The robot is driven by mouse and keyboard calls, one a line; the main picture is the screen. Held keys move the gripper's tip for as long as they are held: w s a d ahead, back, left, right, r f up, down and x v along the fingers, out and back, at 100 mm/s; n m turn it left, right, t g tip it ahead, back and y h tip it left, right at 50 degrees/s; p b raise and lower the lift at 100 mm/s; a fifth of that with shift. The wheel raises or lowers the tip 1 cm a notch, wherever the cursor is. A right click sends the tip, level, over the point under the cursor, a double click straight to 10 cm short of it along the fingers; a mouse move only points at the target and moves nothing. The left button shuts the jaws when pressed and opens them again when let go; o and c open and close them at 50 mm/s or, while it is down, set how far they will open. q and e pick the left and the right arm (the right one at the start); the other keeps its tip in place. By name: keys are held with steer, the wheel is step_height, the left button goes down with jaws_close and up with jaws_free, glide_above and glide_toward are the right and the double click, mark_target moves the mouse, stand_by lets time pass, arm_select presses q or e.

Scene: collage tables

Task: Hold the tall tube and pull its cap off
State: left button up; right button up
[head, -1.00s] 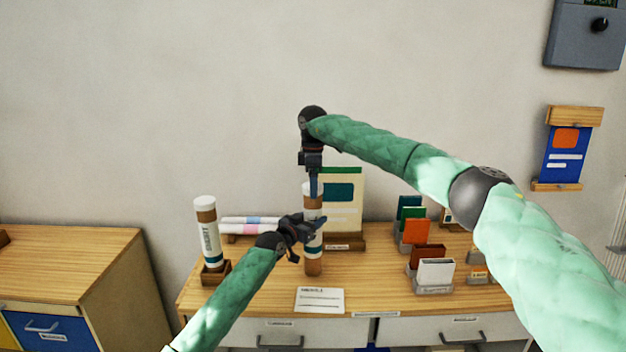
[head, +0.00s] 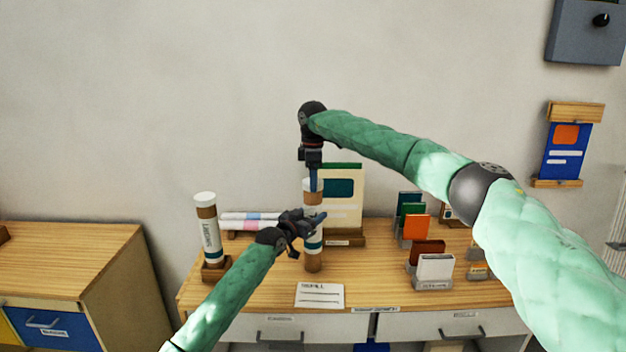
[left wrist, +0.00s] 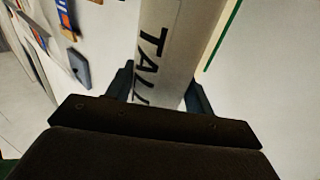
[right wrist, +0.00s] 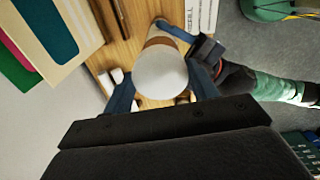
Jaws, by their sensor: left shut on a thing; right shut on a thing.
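The tall tube (head: 313,263) stands upright on the wooden desk, brown at its lower end with a white and teal label. In the left wrist view the tube (left wrist: 168,45) shows large letters reading "TALL". My left gripper (head: 316,224) is shut around the tube's middle from the left. The white cap (right wrist: 160,72) is on top of the tube, seen from above in the right wrist view, with a brown band below it. My right gripper (head: 313,187) points down from above and is shut on the cap. I cannot tell whether the cap has shifted on the tube.
Another capped tube (head: 208,233) stands in a wooden holder at left, near rolled papers (head: 250,220). A board (head: 345,200) stands behind the tall tube. Cards in holders (head: 435,268) stand at right. A paper sheet (head: 320,296) lies at the desk's front.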

steer(key=shift+r, duration=1.1)
steer(key=shift+r, duration=2)
arm_select(q)
steer(key=o, duration=1.5)
steer(key=shift+c, duration=0.2)
arm_select(e)
steer(key=shift+f, duration=0.1)
